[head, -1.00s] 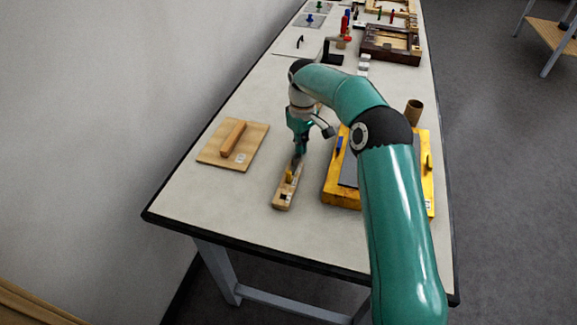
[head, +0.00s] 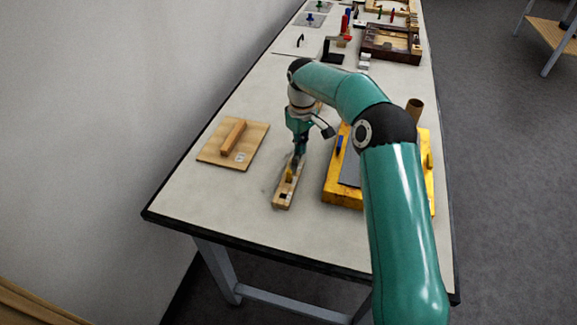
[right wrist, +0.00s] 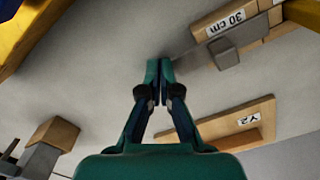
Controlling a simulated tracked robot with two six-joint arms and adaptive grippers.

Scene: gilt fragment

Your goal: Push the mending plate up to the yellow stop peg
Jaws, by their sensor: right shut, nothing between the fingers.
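In the right wrist view the shut fingertips (right wrist: 160,68) are over the grey tabletop, apart from a wooden piece (right wrist: 205,30) labelled 30 cm. A grey block (right wrist: 224,53) stands against that piece. I cannot pick out the mending plate with certainty; the gripper hides part of the strip. My left gripper is not in view.
A wooden board with a handle (head: 215,153) lies left of the strip. A yellow tray (head: 342,196) stands close on the right, partly behind my arm. A brown cup (head: 414,108) and several fixtures stand farther back. The table's front left is clear.

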